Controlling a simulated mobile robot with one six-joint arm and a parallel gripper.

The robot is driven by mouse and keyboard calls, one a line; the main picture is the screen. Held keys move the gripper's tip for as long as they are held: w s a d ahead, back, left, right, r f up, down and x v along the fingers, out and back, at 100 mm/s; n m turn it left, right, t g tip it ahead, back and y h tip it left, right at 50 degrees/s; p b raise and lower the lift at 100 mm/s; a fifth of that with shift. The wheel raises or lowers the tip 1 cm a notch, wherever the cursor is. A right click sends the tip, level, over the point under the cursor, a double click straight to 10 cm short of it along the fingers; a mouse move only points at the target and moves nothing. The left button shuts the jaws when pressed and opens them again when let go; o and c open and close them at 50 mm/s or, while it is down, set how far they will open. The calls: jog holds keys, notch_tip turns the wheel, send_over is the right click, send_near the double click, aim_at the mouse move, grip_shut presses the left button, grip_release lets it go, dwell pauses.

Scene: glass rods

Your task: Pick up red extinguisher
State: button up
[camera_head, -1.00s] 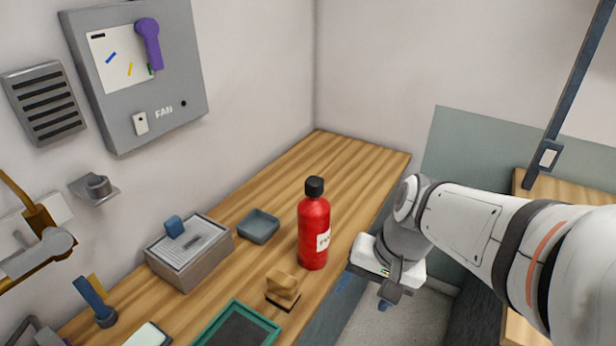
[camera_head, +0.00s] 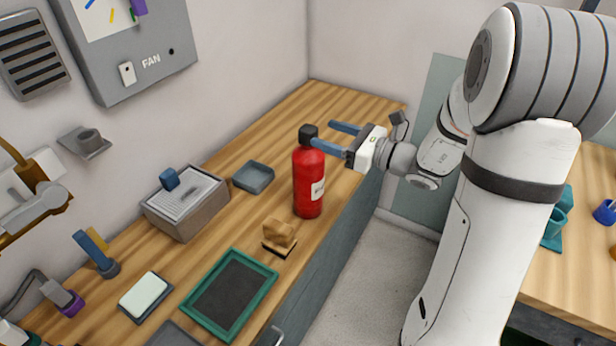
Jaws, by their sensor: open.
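The red extinguisher (camera_head: 308,183) stands upright on the wooden counter, near its front edge. It has a black cap and a pale label. My gripper (camera_head: 322,134) is open, with two blue fingers pointing left at about the height of the cap. The nearer finger's tip overlaps the extinguisher's top, just right of the cap. The farther finger shows behind it. I cannot tell whether the nearer finger touches the extinguisher.
A wooden stamp (camera_head: 279,236) and a green-framed tray (camera_head: 266,287) stand in front of the extinguisher. A grey dish (camera_head: 253,176) and a grey box (camera_head: 186,212) are to its left. The counter (camera_head: 340,100) behind is clear. A FAN panel (camera_head: 135,50) hangs on the wall.

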aim_at(317, 132)
jog(key=x, duration=0.4)
jog(key=p+x, duration=0.1)
jog(key=x, duration=0.1)
jog(key=shift+a+f, duration=0.1)
jog(key=shift+f, duration=0.2)
jog(key=shift+c, duration=0.3)
grip_shut()
jog(key=shift+r, duration=0.1)
